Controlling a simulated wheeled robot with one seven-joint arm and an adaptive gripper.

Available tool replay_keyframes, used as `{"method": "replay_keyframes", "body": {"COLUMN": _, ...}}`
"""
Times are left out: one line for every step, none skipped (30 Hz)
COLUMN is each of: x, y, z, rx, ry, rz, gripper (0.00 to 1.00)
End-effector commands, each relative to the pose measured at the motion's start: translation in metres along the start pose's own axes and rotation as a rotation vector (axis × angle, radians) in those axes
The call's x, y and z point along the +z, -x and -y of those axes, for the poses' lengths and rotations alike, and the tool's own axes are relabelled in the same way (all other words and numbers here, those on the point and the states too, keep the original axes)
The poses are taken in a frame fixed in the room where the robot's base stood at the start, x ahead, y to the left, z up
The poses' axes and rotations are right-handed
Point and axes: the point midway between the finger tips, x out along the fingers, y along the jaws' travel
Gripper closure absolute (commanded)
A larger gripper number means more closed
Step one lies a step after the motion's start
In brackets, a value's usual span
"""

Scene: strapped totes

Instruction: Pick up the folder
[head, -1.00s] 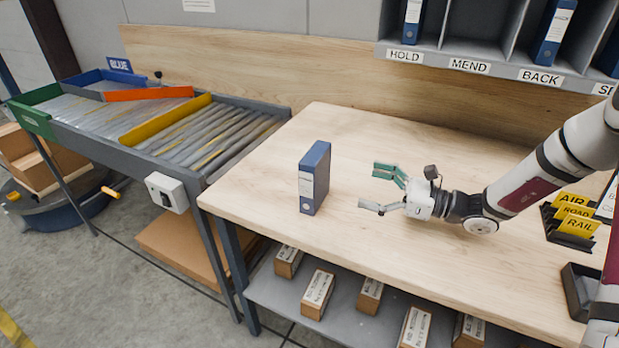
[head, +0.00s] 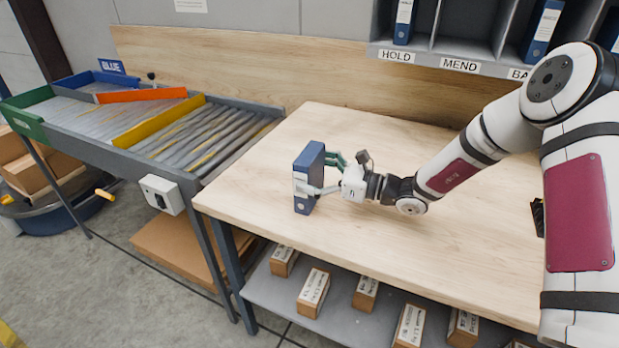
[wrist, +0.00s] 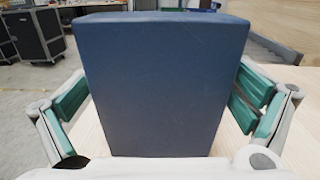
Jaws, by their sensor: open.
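The blue folder (head: 308,172) stands upright on the wooden table, near its left end. My gripper (head: 324,176) is at the folder, with one finger along its near face and the other behind it. In the wrist view the folder (wrist: 165,85) fills the middle, between the green finger pads of my gripper (wrist: 158,108). The pads stand on both sides of the folder, and small gaps appear between them and its sides. The gripper is open. The folder's lower part is hidden by the gripper body in the wrist view.
The wooden table (head: 440,240) is clear around the folder. A sorting conveyor (head: 190,140) with coloured dividers adjoins on the left. A labelled shelf (head: 466,50) with blue folders hangs at the back right. Several boxes (head: 313,291) lie on the shelf below the table.

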Motion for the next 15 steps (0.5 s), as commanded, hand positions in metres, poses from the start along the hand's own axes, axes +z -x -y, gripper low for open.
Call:
{"method": "replay_keyframes", "body": {"x": -0.0002, "y": -0.0045, "z": 0.0, "rx": 0.0, "ry": 0.0, "rz": 0.0, "gripper": 0.0}}
{"method": "replay_keyframes", "body": {"x": -0.0004, "y": -0.0057, "z": 0.0002, "rx": 0.0, "ry": 0.0, "rz": -0.001, "gripper": 0.0}}
{"method": "replay_keyframes", "body": {"x": -0.0004, "y": -0.0064, "z": 0.0004, "rx": -0.001, "ry": 0.0, "rz": -0.001, "gripper": 0.0}}
{"method": "replay_keyframes", "body": {"x": -0.0005, "y": -0.0064, "z": 0.0005, "rx": -0.001, "ry": 0.0, "rz": -0.001, "gripper": 0.0}}
{"method": "replay_keyframes", "body": {"x": -0.0005, "y": -0.0062, "z": 0.0005, "rx": -0.001, "ry": 0.0, "rz": -0.001, "gripper": 0.0}}
{"method": "replay_keyframes", "body": {"x": -0.0005, "y": -0.0061, "z": 0.0005, "rx": -0.001, "ry": 0.0, "rz": -0.001, "gripper": 0.0}}
{"method": "replay_keyframes", "body": {"x": -0.0005, "y": -0.0061, "z": 0.0005, "rx": -0.001, "ry": 0.0, "rz": -0.001, "gripper": 0.0}}
{"method": "replay_keyframes", "body": {"x": -0.0005, "y": -0.006, "z": 0.0005, "rx": -0.001, "ry": 0.0, "rz": -0.001, "gripper": 0.0}}
{"method": "replay_keyframes", "body": {"x": -0.0005, "y": -0.006, "z": 0.0004, "rx": -0.001, "ry": 0.0, "rz": -0.001, "gripper": 0.09}}
{"method": "replay_keyframes", "body": {"x": -0.0005, "y": -0.006, "z": 0.0004, "rx": -0.001, "ry": 0.0, "rz": -0.001, "gripper": 0.16}}
{"method": "replay_keyframes", "body": {"x": -0.0005, "y": -0.0059, "z": 0.0004, "rx": -0.001, "ry": 0.0, "rz": -0.001, "gripper": 0.23}}
{"method": "replay_keyframes", "body": {"x": -0.0005, "y": -0.0059, "z": 0.0004, "rx": -0.001, "ry": 0.0, "rz": -0.001, "gripper": 0.32}}
{"method": "replay_keyframes", "body": {"x": -0.0005, "y": -0.0059, "z": 0.0004, "rx": -0.001, "ry": 0.0, "rz": -0.001, "gripper": 0.39}}
{"method": "replay_keyframes", "body": {"x": -0.0005, "y": -0.0059, "z": 0.0004, "rx": -0.001, "ry": 0.0, "rz": -0.001, "gripper": 0.44}}
{"method": "replay_keyframes", "body": {"x": -0.0006, "y": -0.0058, "z": 0.0004, "rx": -0.001, "ry": 0.0, "rz": -0.001, "gripper": 0.44}}
